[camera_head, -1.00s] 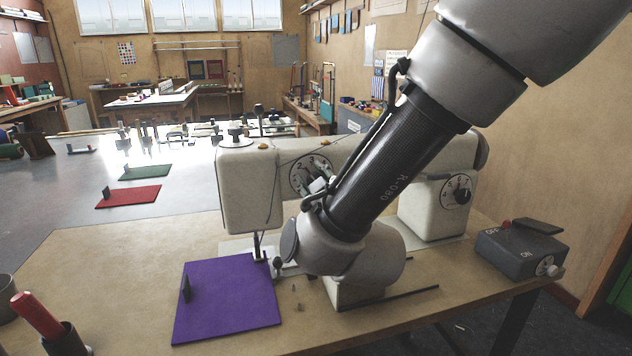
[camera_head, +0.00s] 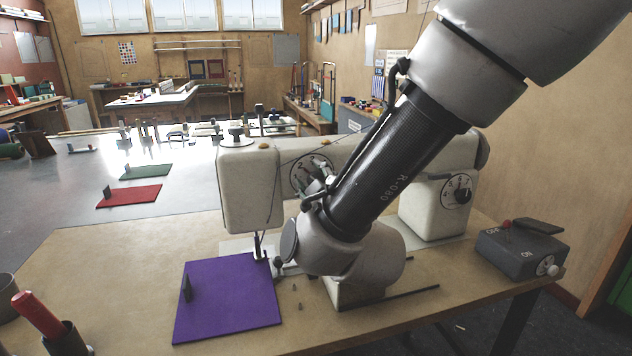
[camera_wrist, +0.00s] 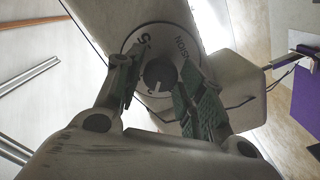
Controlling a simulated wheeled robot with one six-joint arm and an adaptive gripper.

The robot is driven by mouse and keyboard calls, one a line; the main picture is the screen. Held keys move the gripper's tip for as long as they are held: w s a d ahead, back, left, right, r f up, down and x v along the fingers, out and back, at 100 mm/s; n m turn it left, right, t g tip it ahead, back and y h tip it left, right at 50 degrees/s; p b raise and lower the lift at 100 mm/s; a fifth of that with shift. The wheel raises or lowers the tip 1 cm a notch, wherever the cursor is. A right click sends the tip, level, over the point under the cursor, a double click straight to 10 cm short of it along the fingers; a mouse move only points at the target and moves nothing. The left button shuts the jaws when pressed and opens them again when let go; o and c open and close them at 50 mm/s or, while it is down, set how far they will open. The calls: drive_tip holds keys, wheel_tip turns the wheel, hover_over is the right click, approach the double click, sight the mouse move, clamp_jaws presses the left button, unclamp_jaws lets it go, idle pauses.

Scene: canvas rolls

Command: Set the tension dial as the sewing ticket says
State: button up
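The tension dial (camera_head: 301,170) is a round white plate with dark marks on the front of the cream sewing machine (camera_head: 248,190). In the wrist view its plate (camera_wrist: 180,38) shows part of the printed word ending in "SION" and a digit, with a dark round knob (camera_wrist: 160,75) bearing a white mark. My gripper (camera_wrist: 163,65) has its two green-padded fingers on either side of the knob, with visible gaps, so it is open. The fingers hide parts of the dial's scale. In the head view my gripper (camera_head: 321,181) partly covers the dial. I cannot make out a sewing ticket.
A second numbered dial (camera_head: 457,191) is on the machine's right end. A purple cloth (camera_head: 225,305) lies in front of the needle. A grey pedal box (camera_head: 520,252) stands at the table's right. A red-handled tool (camera_head: 38,314) stands in a cup at front left.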

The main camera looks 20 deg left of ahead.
drive_tip(key=shift+o, duration=0.2)
drive_tip(key=v, duration=1.2)
